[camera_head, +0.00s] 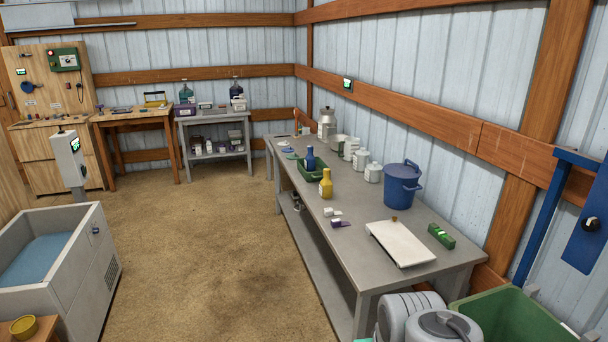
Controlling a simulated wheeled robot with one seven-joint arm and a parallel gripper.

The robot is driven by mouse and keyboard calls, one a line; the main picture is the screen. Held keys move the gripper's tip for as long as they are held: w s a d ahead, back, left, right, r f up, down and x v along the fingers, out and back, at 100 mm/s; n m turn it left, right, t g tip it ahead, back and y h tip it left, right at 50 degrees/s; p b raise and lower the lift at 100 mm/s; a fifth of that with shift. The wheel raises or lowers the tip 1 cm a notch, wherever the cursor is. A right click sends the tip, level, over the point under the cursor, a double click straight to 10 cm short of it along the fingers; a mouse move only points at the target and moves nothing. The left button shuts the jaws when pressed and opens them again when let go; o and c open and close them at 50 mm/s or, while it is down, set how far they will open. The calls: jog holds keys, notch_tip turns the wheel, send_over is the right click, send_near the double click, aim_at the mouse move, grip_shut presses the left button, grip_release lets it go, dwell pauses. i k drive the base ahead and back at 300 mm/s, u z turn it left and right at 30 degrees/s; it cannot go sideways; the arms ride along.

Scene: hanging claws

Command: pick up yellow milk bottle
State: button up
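The yellow milk bottle (326,184) stands upright on the long grey table (345,232), near its left edge at mid-length. It has a narrow neck and nothing is seen touching it. Just behind it, a similar blue bottle (310,159) stands in or at a green tray (318,175). My gripper does not show in the head view.
A blue lidded bucket (402,185), white jars (361,160), a white board (400,243) and a green box (441,236) share the table. Small white and purple items (338,222) lie in front of the bottle. Open floor (220,240) lies left of the table.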

aim_at(326, 185)
jog(key=u, duration=0.45)
jog(key=i, duration=2.05)
jog(key=u, duration=0.15)
jog(key=i, duration=2.3)
jog(key=z, duration=0.4)
jog(key=i, duration=0.4)
jog(key=z, duration=0.15)
